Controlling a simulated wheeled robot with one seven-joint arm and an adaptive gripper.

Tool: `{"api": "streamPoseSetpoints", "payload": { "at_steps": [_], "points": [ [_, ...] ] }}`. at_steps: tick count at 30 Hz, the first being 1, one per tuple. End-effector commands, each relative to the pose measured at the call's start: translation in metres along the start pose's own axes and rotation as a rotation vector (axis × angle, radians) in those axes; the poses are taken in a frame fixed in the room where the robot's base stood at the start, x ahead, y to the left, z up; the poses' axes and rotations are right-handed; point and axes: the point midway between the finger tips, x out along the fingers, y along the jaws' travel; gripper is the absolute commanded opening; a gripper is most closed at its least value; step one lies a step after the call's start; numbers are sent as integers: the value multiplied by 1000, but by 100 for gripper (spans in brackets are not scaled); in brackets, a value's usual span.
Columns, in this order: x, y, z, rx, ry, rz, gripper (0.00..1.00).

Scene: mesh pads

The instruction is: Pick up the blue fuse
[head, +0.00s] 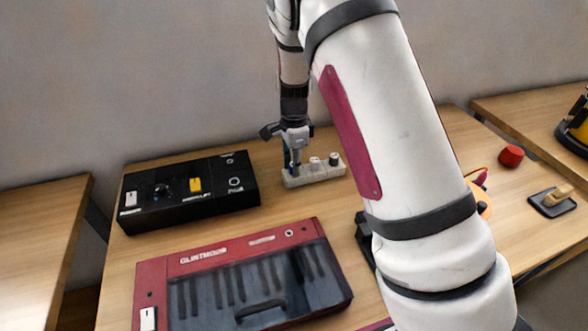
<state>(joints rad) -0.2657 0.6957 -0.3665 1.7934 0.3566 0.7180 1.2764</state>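My gripper (294,163) points down at the left end of a pale holder block (325,175) on the table. The block carries a few small pale and dark pegs at its middle and right. A small bluish patch (287,156) shows beside the gripper fingers; it is too small to tell whether it is the blue fuse. No blue fuse can be made out clearly. The fingertips are small and partly merged with the block, so their opening and any grip are unclear.
A black box (220,193) with a yellow switch lies left of the block. A red keyboard-like case (215,258) lies in front. My arm hides the table's middle right. A red cylinder (511,156) and a toggle switch on a dark plate (552,201) stand farther right.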

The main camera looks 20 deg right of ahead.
Motion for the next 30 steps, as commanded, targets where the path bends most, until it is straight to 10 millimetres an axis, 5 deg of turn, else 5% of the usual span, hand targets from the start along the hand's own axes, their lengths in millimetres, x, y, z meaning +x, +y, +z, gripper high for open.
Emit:
{"api": "streamPoseSetpoints", "payload": {
  "at_steps": [11,21,30],
  "points": [
    [-9,0,0,-1,0,-2,3],
    [-71,-1,1,-1,-1,-4,3],
    [-102,0,0,0,0,-1,2]
  ]
}}
